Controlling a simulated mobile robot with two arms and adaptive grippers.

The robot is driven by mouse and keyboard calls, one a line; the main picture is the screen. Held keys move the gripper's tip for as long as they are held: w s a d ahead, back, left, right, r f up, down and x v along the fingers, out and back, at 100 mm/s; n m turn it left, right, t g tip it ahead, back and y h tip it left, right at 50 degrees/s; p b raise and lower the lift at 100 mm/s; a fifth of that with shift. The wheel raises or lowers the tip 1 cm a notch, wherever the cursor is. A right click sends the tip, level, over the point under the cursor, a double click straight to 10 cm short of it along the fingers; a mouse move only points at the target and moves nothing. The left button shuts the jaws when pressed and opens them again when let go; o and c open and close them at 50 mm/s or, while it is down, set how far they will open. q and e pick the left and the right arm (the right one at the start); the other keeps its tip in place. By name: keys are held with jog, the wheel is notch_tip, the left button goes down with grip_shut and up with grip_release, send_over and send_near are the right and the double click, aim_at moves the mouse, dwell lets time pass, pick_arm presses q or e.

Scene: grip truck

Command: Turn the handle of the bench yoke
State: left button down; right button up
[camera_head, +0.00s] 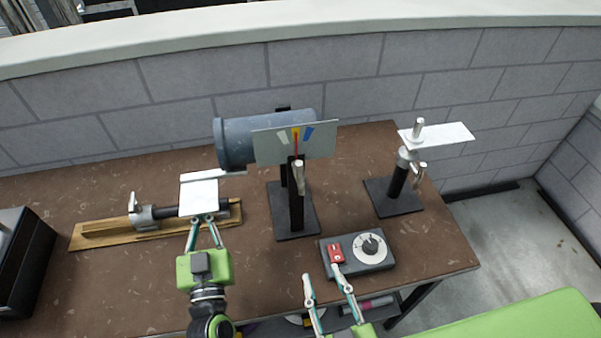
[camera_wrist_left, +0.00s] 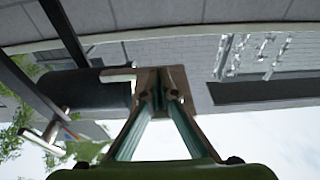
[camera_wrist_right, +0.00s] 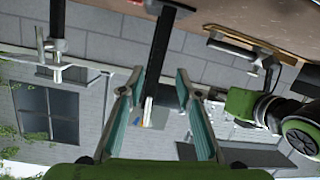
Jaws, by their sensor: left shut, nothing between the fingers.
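No label shows which device is the bench yoke. A central black post (camera_head: 296,212) carries a pale plate with coloured marks and a red pointer (camera_head: 296,146); an upright metal handle (camera_head: 299,177) is on its front. A right-hand stand (camera_head: 397,183) has a small metal handle (camera_head: 420,168) under a white plate. A wooden-based device (camera_head: 120,232) at left has a T-shaped handle (camera_head: 133,203). My left gripper (camera_head: 206,217) is shut and empty at the front edge of that device's white plate (camera_head: 199,195). My right gripper (camera_head: 320,272) is open and empty, left fingertip clear of and right fingertip near the control box.
A control box (camera_head: 377,262) with a red switch (camera_head: 336,252) and round dial (camera_head: 371,246) sits near the front edge. A blue-grey cylinder (camera_head: 235,143) lies behind the marked plate. A black box (camera_head: 22,260) stands far left. A block wall (camera_head: 350,75) closes the back.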

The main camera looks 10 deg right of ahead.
aim_at(302, 182)
jog(key=w+a+r+m+t, duration=0.1)
jog(key=w+r+m+t, duration=0.3)
jog(key=r, duration=0.9)
jog(key=shift+g+h, duration=0.3)
jog(key=shift+g, duration=0.3)
jog(key=w, duration=1.3)
jog(key=shift+a, duration=0.15)
jog(key=shift+s, duration=0.1)
grip_shut()
